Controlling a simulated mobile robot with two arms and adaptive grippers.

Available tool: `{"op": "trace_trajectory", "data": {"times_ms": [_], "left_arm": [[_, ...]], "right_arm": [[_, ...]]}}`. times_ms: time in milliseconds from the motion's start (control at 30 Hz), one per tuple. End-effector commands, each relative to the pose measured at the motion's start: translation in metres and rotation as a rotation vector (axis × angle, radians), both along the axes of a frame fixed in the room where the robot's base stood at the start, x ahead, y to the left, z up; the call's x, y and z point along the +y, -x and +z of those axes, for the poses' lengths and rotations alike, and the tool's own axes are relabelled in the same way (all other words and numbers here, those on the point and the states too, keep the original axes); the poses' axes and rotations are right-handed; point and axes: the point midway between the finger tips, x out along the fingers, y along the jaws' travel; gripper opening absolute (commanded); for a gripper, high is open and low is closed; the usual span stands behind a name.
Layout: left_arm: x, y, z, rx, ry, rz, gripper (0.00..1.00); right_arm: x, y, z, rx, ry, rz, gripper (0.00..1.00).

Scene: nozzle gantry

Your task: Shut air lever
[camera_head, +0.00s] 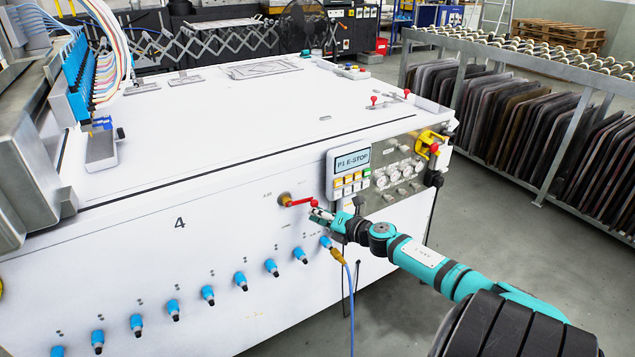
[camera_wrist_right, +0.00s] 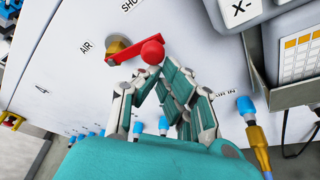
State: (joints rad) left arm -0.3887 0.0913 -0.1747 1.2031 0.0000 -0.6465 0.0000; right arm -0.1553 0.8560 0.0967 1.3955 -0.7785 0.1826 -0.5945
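The air lever (camera_head: 300,202) is a red handle on a brass valve, on the white front panel of the machine. It points right, roughly level, and ends in a red ball knob. In the right wrist view the red lever (camera_wrist_right: 128,54) shows beside the word AIR. My right gripper (camera_head: 317,212) is at the knob end, just below it. In the wrist view its fingertips (camera_wrist_right: 160,69) come together right by the red knob, which sits beyond them, not visibly between them. Whether they touch it I cannot tell. My left gripper is not in view.
A control box (camera_head: 350,173) reading P1 E-STOP and a gauge panel (camera_head: 392,177) are right of the lever. Blue connectors (camera_head: 240,280) line the panel below. A blue hose (camera_head: 350,290) hangs from a brass fitting under my gripper. A rack of dark plates (camera_head: 520,120) stands right.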

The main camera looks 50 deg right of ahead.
Motion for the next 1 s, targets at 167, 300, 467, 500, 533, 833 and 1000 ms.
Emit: {"op": "trace_trajectory", "data": {"times_ms": [167, 300, 467, 500, 533, 833, 1000], "left_arm": [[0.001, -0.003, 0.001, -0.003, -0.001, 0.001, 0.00], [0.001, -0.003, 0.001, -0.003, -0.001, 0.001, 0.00], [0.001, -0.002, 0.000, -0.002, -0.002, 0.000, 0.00], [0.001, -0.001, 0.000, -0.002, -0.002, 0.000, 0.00], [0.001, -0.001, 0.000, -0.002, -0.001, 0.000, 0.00], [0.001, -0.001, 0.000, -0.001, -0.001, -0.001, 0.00], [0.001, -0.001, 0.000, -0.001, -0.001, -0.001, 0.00]], "right_arm": [[-0.001, 0.000, 0.001, 0.000, 0.001, -0.004, 0.00], [-0.001, 0.008, 0.001, 0.001, 0.000, -0.002, 0.00], [0.000, 0.029, 0.004, 0.004, 0.001, 0.000, 0.00], [0.001, 0.037, 0.005, 0.004, 0.001, 0.001, 0.00], [0.001, 0.043, 0.006, 0.005, 0.000, 0.000, 0.00], [0.002, 0.095, 0.019, 0.003, 0.000, 0.000, 0.00], [0.002, 0.113, 0.023, 0.001, -0.001, 0.000, 0.00]]}}
